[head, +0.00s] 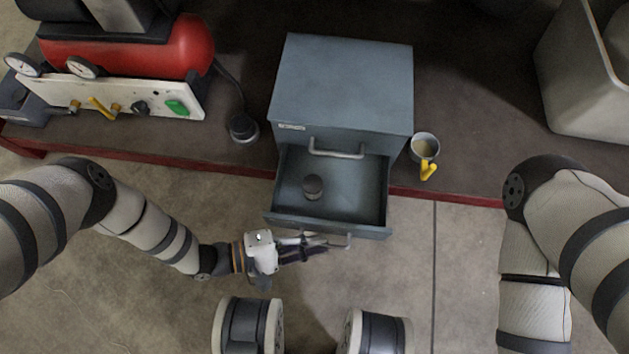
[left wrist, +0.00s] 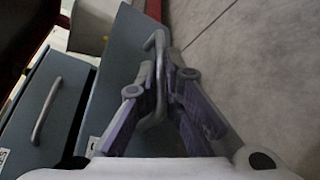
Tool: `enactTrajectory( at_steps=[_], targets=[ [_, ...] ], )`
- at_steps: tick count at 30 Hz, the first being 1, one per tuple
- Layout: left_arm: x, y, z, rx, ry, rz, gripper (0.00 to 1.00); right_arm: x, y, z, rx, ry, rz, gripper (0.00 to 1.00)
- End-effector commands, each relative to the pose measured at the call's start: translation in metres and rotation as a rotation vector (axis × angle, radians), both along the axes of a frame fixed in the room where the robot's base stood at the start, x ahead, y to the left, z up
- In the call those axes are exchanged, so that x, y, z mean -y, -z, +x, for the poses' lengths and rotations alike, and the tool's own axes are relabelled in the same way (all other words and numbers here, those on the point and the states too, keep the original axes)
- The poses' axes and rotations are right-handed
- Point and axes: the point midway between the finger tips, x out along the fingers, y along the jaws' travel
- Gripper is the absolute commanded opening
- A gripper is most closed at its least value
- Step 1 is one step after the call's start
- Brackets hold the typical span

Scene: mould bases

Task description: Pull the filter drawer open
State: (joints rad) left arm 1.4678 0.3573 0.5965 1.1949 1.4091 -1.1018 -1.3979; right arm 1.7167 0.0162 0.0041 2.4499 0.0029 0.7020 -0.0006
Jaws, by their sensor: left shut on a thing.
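The blue-grey drawer cabinet (head: 345,85) stands on the dark bench top. Its lower drawer (head: 360,195) is pulled out past the bench edge, and a small dark round object (head: 313,187) lies inside. My left gripper (head: 322,243) is at the front of this drawer, shut on its bar handle (head: 340,241). In the left wrist view the handle (left wrist: 158,75) passes between the two fingers (left wrist: 160,105). The upper drawer is closed, with its own handle (head: 337,150). My right gripper is out of view; only my right arm shows.
A red compressor (head: 130,45) with gauges stands on the bench at the left. A dark round knob-like object (head: 243,128) sits beside the cabinet. A pale bin (head: 585,80) is far right. Floor before the drawer is clear.

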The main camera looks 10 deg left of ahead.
Motion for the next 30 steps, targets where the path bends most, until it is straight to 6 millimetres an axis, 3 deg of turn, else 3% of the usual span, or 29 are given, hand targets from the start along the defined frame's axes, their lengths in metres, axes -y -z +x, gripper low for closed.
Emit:
enactTrajectory(
  at_steps=[7,9,19,23,30],
  targets=[
    [-0.001,0.0,0.001,0.001,-0.002,-0.001,0.0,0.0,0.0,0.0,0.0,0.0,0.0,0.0],
    [-0.001,0.0,0.001,0.002,-0.002,-0.001,0.17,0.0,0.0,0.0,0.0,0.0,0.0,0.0],
    [-0.004,0.0,0.0,0.0,-0.002,0.001,0.17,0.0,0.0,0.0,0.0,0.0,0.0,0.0],
    [-0.027,-0.005,-0.008,-0.001,-0.005,0.004,0.17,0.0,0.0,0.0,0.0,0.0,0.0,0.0],
    [-0.086,-0.019,-0.029,0.0,-0.004,0.003,0.17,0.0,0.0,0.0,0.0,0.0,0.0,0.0]
  ],
)
